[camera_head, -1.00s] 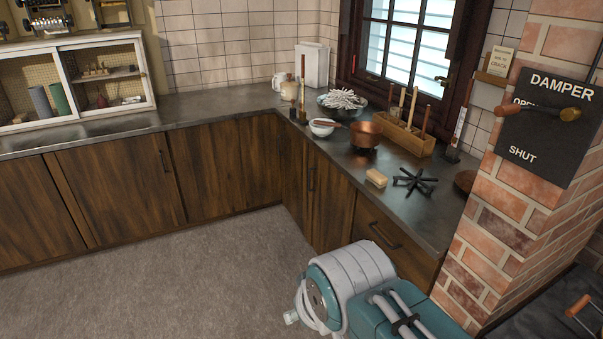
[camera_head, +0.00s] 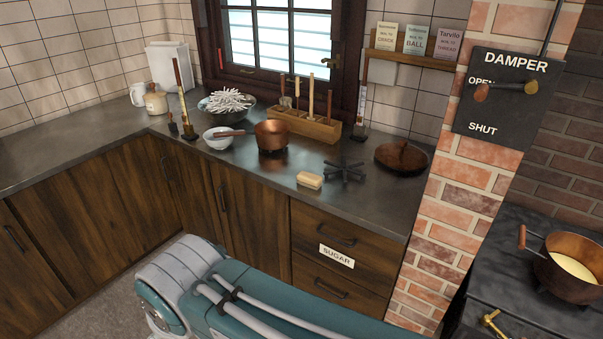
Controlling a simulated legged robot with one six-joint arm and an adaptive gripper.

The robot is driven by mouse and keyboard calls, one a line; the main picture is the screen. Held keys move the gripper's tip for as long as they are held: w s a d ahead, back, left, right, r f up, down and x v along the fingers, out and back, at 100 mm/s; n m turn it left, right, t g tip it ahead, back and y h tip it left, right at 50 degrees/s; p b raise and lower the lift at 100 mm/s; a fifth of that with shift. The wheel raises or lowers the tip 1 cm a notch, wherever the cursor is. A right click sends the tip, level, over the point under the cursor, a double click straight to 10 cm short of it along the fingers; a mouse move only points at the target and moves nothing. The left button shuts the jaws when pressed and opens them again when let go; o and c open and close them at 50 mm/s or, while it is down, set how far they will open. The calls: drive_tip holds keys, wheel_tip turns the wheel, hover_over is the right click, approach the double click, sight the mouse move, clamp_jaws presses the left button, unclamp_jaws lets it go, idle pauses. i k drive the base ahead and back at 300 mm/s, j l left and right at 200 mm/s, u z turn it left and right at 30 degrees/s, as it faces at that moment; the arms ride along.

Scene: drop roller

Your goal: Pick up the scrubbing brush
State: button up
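The scrubbing brush appears to be the small tan block (camera_head: 309,181) lying on the dark countertop (camera_head: 240,185). It lies near the counter's front edge, above the drawer labelled SUGAR, and nothing holds it. Its bristles are too small to make out. My teal and white arm crosses the bottom of the view, in front of the cabinets. My gripper is not in view.
A black star-shaped trivet (camera_head: 344,172) sits just right of the block. A copper pot (camera_head: 271,136), a white bowl (camera_head: 218,138) and a wooden tool rack (camera_head: 310,125) stand behind. A brick pillar (camera_head: 435,220) bounds the right, beside a stove (camera_head: 500,265).

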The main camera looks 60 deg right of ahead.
sight(314, 182)
drive_tip(key=i+l+z, duration=0.1)
drive_tip(key=i+z, duration=0.7)
drive_tip(key=z, duration=0.15)
drive_tip(key=i+j+z, duration=0.2)
drive_tip(key=i+z, duration=0.15)
drive_tip(key=z, duration=0.15)
drive_tip(key=i+z, duration=0.15)
drive_tip(key=z, duration=0.25)
drive_tip(key=i+z, duration=0.2)
drive_tip(key=z, duration=0.2)
drive_tip(key=i+z, duration=0.2)
drive_tip(key=z, duration=0.2)
drive_tip(key=i+z, duration=0.15)
drive_tip(key=z, duration=0.25)
